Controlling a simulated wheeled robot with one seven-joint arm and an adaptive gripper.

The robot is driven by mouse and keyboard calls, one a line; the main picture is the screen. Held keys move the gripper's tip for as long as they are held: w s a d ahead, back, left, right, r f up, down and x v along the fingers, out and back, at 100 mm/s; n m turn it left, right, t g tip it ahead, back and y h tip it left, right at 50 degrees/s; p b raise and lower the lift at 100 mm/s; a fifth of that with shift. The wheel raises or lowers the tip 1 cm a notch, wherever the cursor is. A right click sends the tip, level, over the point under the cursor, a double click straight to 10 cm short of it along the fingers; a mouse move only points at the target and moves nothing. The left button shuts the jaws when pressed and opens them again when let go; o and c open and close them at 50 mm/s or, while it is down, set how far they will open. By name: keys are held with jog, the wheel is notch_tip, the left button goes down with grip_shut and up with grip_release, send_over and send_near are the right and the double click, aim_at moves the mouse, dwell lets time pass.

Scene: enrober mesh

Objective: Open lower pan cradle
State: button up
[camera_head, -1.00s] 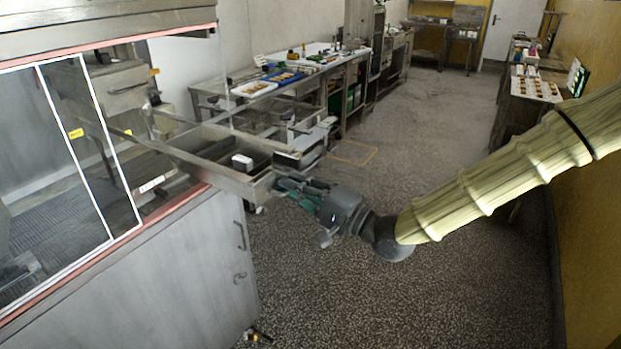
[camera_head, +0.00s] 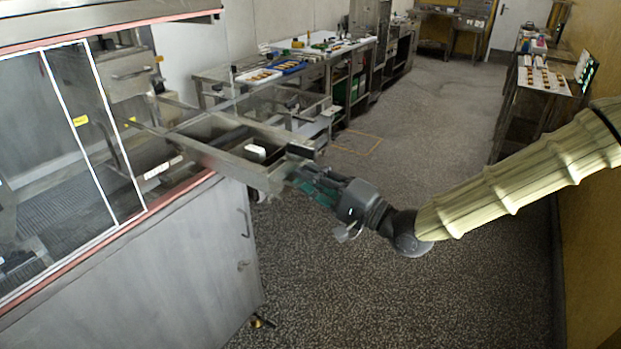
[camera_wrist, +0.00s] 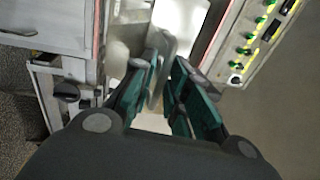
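The lower pan cradle (camera_head: 232,164) is a grey metal open frame sticking out of the right side of the machine, with a small white block (camera_head: 256,151) inside. My gripper (camera_head: 297,173) is at the cradle's outer end. In the wrist view its teal fingers (camera_wrist: 166,75) stand on either side of a grey curved piece (camera_wrist: 160,62), which looks like the cradle's handle, and seem closed on it. The exact contact is partly hidden by the fingers.
The machine (camera_head: 150,265) has a large steel cabinet and glass panels on the left. A long workbench (camera_head: 225,72) with trays runs along the back wall. Another bench (camera_head: 540,95) stands at the right. The speckled floor (camera_head: 430,125) between them is clear.

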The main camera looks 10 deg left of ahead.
jog(key=v, duration=1.2)
jog(key=shift+d+f, duration=0.1)
dwell(0.4)
jog(key=s+d+f+g+h, duration=0.1)
jog(key=s+f+h, duration=0.15)
jog(key=f, duration=0.75)
jog(key=s+d+f+g+h, duration=0.15)
jog(key=f+h, duration=0.25)
jog(key=f, duration=0.7)
jog(key=s+d+f+h, duration=0.1)
jog(key=s+f+h, duration=0.2)
jog(key=f, duration=0.7)
jog(key=s+d+f+n+g+h, duration=0.2)
jog(key=s+d+f+g+h, duration=0.1)
jog(key=s+d+f, duration=0.4)
jog(key=s+d+f+n+g+h, duration=0.2)
jog(key=s+d+f+h, duration=0.3)
jog(key=s+f, duration=0.6)
jog(key=s+d+g, duration=0.1)
jog(key=s+d, duration=0.1)
jog(key=s, duration=0.1)
jog(key=shift+s+d+f+n, duration=0.2)
jog(key=shift+s+d+n, duration=0.1)
jog(key=shift+d+n, duration=0.1)
